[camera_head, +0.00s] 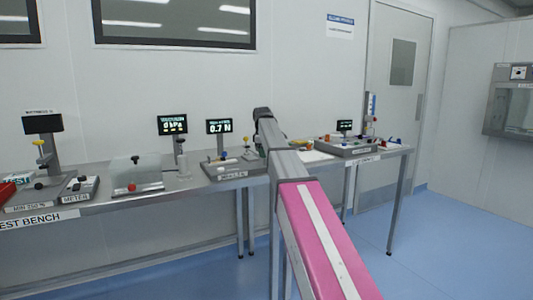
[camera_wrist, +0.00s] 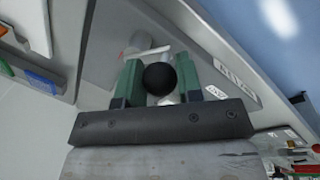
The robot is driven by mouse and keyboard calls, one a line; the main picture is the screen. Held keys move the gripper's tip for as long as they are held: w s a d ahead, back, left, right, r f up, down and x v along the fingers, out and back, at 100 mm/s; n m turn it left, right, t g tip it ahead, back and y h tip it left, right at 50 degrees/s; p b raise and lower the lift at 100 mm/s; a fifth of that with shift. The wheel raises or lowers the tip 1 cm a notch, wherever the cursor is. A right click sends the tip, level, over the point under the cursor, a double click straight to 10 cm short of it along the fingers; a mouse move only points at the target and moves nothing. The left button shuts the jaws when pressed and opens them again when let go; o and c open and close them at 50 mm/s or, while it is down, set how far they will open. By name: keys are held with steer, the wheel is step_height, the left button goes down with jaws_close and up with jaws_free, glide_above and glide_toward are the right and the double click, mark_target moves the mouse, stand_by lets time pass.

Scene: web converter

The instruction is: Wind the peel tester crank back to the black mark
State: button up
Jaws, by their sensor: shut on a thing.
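The peel tester (camera_head: 237,171) is a grey base on the bench with a small display (camera_head: 219,127) reading about 0.7 N. In the wrist view its grey plate (camera_wrist: 100,62) lies below my fingers. My gripper (camera_wrist: 160,74) has two green fingers, one on each side of a round black knob (camera_wrist: 160,79), and is shut on it. I take this knob for the crank handle. A pale thin bar (camera_wrist: 146,51) and a grey cylinder show just beyond it. In the head view my own arm hides the gripper and the knob. I cannot make out the black mark.
Left along the bench (camera_head: 105,208) stand a clear-covered unit (camera_head: 137,172), a meter (camera_head: 78,189) and other displays. To the right is another grey tester (camera_head: 350,148) with small coloured parts. The blue floor (camera_head: 440,240) at the front right is clear.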

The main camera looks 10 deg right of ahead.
steer(key=m, duration=0.1)
steer(key=a+m, duration=0.1)
steer(key=m, duration=0.1)
steer(key=shift+w, duration=0.25)
steer(key=m, duration=0.1)
steer(key=w+a+m, duration=0.1)
steer(key=m, duration=0.1)
steer(key=shift+g+h, duration=0.4)
steer(key=shift+w+a+m+g, duration=0.15)
steer(key=shift+w+m, duration=0.05)
steer(key=shift+m, duration=0.65)
steer(key=shift+w+a+m+g, duration=0.15)
steer(key=shift+w+m, duration=0.1)
steer(key=shift+m, duration=0.65)
steer(key=shift+w+a+m+g, duration=0.1)
steer(key=shift+w+a+m, duration=0.1)
steer(key=shift+m, duration=0.65)
steer(key=o, duration=0.9)
steer(key=shift+r, duration=0.1)
